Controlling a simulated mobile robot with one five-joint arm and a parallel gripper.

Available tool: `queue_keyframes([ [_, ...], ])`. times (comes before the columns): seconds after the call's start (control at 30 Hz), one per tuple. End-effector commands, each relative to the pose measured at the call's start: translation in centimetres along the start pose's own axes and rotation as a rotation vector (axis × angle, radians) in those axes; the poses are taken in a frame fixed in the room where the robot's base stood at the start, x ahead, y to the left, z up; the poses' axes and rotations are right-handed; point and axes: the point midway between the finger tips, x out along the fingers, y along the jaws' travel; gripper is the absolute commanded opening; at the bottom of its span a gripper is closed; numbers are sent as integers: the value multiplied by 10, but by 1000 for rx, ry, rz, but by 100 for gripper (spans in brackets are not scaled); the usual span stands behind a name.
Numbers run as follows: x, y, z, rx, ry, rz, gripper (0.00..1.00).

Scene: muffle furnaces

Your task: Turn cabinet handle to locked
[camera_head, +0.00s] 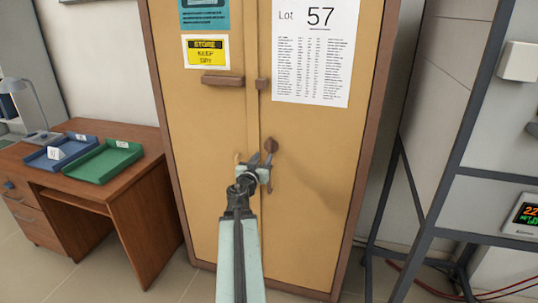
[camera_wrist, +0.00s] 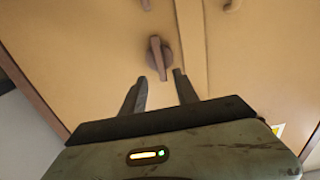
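The tan cabinet (camera_head: 310,190) with a brown frame stands straight ahead with its doors closed. Its brown turning handle (camera_head: 270,145) is on the right door, close to the door seam. In the wrist view the handle (camera_wrist: 158,57) is a short bar, roughly upright in the picture, on a round base. My gripper (camera_head: 254,161) is in front of the doors, slightly below and left of the handle in the head view. In the wrist view its two fingers (camera_wrist: 160,75) are spread with nothing between them, and the handle is just beyond the fingertips. I see no clear contact.
A brown bar (camera_head: 222,80) and a small brown block (camera_head: 263,84) stick out from the doors above. A wooden desk (camera_head: 140,190) with a green tray (camera_head: 103,161) and a blue tray (camera_head: 62,154) is at left. A dark metal frame (camera_head: 440,200) stands at right.

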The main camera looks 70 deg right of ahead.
Motion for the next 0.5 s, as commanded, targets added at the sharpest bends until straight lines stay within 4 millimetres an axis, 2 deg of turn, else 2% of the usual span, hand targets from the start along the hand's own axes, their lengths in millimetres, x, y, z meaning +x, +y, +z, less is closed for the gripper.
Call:
queue_keyframes([
  [0.17, 20, -1, 0, 0, -1, 1, 36],
  [0.4, 65, -1, 0, -1, -1, 2, 36],
  [0.5, 76, -1, 0, 0, -1, 1, 36],
])
